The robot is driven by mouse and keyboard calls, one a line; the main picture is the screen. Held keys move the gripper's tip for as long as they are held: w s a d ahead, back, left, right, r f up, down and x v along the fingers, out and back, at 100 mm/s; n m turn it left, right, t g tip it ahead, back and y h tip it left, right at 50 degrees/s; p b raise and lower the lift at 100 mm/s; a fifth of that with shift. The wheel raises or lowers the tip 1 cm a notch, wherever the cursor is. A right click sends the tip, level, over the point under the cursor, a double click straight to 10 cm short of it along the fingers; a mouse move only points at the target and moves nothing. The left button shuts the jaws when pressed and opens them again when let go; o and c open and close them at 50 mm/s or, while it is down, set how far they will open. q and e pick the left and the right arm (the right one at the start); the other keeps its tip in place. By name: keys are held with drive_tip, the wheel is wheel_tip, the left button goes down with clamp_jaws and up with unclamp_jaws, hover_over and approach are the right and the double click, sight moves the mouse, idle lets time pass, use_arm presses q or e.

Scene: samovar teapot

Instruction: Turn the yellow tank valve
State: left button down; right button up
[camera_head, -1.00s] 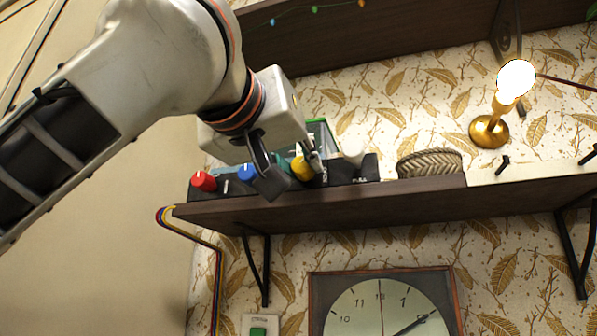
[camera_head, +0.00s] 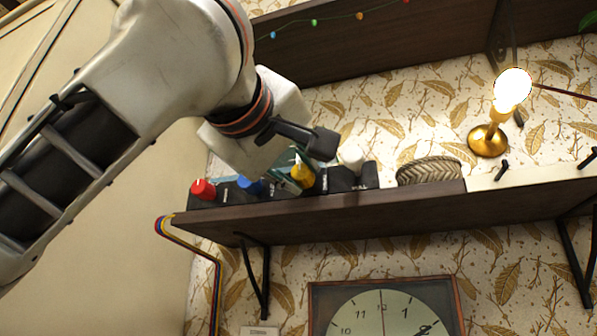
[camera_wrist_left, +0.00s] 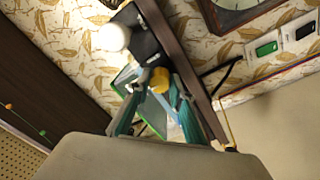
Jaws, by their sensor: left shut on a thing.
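The yellow tank valve (camera_head: 303,176) is a round knob on the front of a black panel on the wall shelf. A red knob (camera_head: 203,189) and a blue knob (camera_head: 250,186) sit to its left. My left gripper (camera_head: 302,168) comes in from the upper left and is shut on the yellow valve. In the left wrist view the yellow valve (camera_wrist_left: 159,80) shows between the tips of the two teal-lit fingers (camera_wrist_left: 159,88). The finger tips partly hide the valve's edges and its marking. My right gripper is not in view.
A white round knob (camera_head: 351,157) is right of the gripper. A clock (camera_head: 385,312) hangs below. Another shelf (camera_head: 420,45) is above.

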use_arm(q)
drive_tip(key=shift+r, duration=0.1)
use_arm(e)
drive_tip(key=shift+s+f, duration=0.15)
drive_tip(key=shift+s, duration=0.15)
use_arm(q)
drive_tip(key=c, duration=1.8)
unclamp_jaws()
drive_tip(key=shift+v, duration=6.05)
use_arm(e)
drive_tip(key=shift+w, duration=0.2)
